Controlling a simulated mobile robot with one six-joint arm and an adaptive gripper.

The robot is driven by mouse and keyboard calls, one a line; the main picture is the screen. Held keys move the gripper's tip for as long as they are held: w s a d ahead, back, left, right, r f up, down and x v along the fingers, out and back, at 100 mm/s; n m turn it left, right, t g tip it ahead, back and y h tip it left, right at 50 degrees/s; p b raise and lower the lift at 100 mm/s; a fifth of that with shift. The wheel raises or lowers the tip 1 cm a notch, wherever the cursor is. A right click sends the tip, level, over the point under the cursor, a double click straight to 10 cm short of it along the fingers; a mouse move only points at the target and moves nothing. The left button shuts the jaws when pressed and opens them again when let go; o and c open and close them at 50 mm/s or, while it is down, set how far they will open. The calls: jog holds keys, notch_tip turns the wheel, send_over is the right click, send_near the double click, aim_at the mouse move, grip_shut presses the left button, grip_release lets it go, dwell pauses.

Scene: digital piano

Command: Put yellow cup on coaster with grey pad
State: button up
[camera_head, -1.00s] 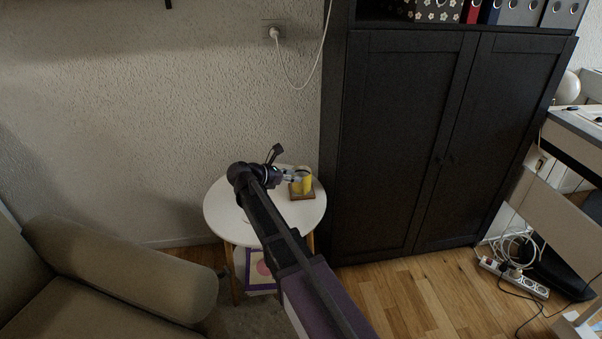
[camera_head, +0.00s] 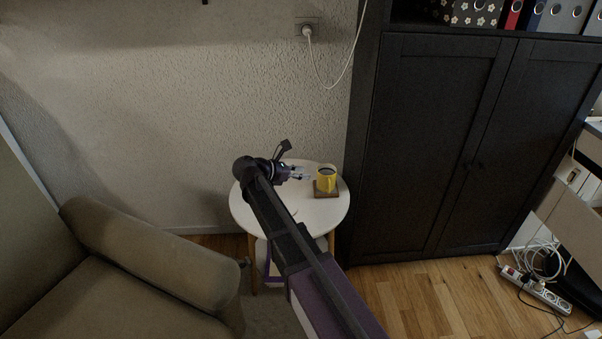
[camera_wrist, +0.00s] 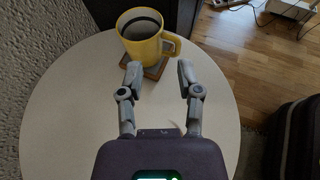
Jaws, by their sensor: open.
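The yellow cup (camera_head: 325,181) stands upright on a square brown-edged coaster (camera_head: 327,194) on the right part of a small round white table (camera_head: 290,220). In the wrist view the cup (camera_wrist: 142,47) holds dark liquid and its handle points right. The coaster (camera_wrist: 158,68) shows a greyish top there; the cup covers most of it. My gripper (camera_wrist: 157,70) is open and empty, its fingers spread apart on the near side of the cup. In the head view my gripper (camera_head: 306,173) is just left of the cup, with a gap between them.
A dark cabinet (camera_head: 440,150) stands close to the table's right. A beige sofa (camera_head: 150,250) is at the left, and the textured wall is behind. The front part of the tabletop is clear. A power strip (camera_head: 540,290) lies on the floor at right.

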jog(key=s+d+f+m+g+y, duration=0.1)
jog(key=s+d+f+m, duration=0.1)
jog(key=s+d+m, duration=0.1)
jog(key=s+d+f+m+g+y, duration=0.1)
jog(key=s+d+f+m+y, duration=0.1)
jog(key=s+d+m, duration=0.1)
jog(key=s+d+f+m+g+y, duration=0.1)
jog(key=s+d+f+m, duration=0.2)
jog(key=shift+s+g+y, duration=0.25)
jog(key=shift+g+y, duration=0.05)
jog(key=s+d+f+m+g+y, duration=0.1)
jog(key=s+f+m+y, duration=0.1)
jog(key=s+m+y, duration=0.2)
jog(key=s+d+f+m+y, duration=0.1)
jog(key=s+m+y, duration=0.3)
jog(key=s+m, duration=0.5)
jog(key=shift+s+d+f+m+g, duration=0.15)
jog(key=shift+s+f+m+g, duration=0.2)
jog(key=shift+f, duration=0.4)
